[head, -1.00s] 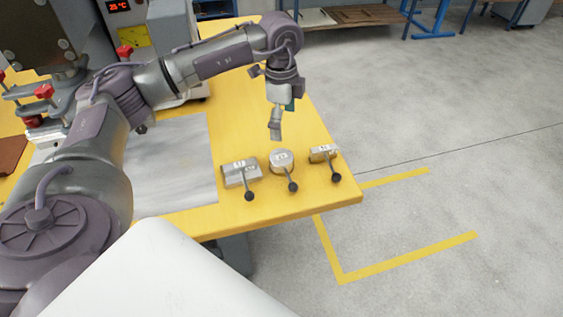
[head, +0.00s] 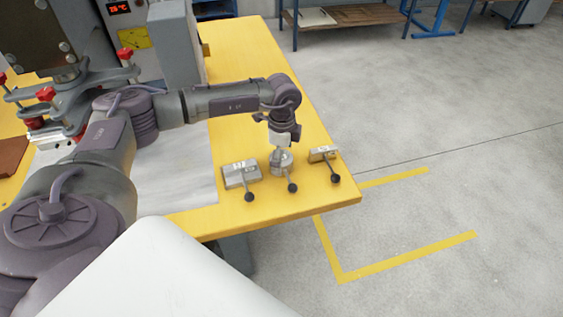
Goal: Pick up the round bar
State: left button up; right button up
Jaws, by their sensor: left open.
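The round bar (head: 282,168) is a short, round grey metal piece with a thin rod ending in a black ball. It stands on the yellow table near its right front corner, in the middle of a row of three pieces. My left gripper (head: 281,151) points down right over it, with the fingers at its top. The gripper is open. The fingers partly hide the top of the round bar, and I cannot tell whether they touch it. My right gripper is not in view.
A rectangular metal block (head: 240,174) with a ball-ended rod stands to the left of the round bar, and a smaller block (head: 322,154) to the right, both close by. The yellow table (head: 300,206) ends just beyond them. A machine (head: 175,45) stands behind my left arm.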

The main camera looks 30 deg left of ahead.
pick_arm(q)
jog(key=shift+f, duration=0.3)
jog(key=c, duration=1.7)
jog(key=shift+o, duration=0.2)
jog(key=shift+w+r, duration=0.1)
jog(key=shift+r, duration=0.05)
